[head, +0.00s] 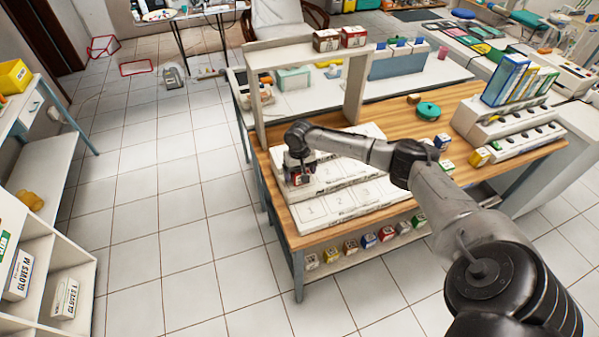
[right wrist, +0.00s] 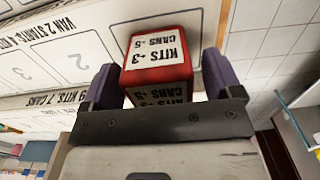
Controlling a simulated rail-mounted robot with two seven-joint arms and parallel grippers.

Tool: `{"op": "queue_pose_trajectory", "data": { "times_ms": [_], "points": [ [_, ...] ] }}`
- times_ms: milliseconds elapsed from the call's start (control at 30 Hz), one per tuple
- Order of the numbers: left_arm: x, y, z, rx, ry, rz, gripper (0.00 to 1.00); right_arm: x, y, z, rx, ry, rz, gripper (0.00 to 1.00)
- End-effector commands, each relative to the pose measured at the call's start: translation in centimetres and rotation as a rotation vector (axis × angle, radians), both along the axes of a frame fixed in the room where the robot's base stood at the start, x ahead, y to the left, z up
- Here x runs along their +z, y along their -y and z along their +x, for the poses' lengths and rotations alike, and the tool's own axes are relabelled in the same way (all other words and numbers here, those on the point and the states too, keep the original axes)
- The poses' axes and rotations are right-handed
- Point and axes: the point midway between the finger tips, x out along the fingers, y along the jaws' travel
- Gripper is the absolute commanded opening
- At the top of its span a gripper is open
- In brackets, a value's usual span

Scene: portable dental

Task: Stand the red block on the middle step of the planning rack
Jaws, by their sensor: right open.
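The planning rack (head: 362,199) is a white stepped stand with numbered squares on the wooden table. The red block (right wrist: 158,62) has white labels reading "KITS +3 CANS -5". It is at the rack's left end, where it shows small in the head view (head: 299,180), partly hidden by my right gripper (head: 299,168). In the right wrist view the gripper's two purple fingers (right wrist: 162,84) stand open on either side of the block, with a gap at least on the right. I cannot tell exactly which step is under the block. My left gripper is out of view.
A white shelf frame (head: 257,100) rises behind the rack, with two red boxes (head: 340,39) on top. A green round item (head: 428,110) and small blocks (head: 441,141) lie to the right. Several small boxes (head: 368,241) stand on the shelf below.

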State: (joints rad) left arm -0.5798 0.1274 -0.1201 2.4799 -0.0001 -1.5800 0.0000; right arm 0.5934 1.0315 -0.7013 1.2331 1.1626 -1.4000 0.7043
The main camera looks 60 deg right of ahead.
Motion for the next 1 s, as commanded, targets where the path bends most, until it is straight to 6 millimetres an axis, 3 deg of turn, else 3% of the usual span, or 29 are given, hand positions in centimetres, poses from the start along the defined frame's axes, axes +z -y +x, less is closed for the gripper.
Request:
{"op": "queue_pose_trajectory", "data": {
  "times_ms": [500, 700, 867, 967, 1000],
  "points": [
    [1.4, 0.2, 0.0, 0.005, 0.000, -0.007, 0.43, 8.8, 0.0, 0.1, 0.000, 0.001, 0.000, 0.85],
    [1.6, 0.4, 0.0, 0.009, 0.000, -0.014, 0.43, 11.0, 0.0, 0.1, -0.001, 0.001, 0.000, 0.85],
    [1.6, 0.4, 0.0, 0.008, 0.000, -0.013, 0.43, 10.4, -1.6, 0.0, 0.050, -0.008, 0.000, 0.85],
    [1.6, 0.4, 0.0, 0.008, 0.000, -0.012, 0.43, 7.2, -5.4, -0.5, 0.172, -0.021, -0.005, 0.85],
    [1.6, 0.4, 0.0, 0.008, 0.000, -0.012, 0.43, 5.5, -7.5, -0.9, 0.240, -0.023, -0.007, 0.85]
  ]
}}
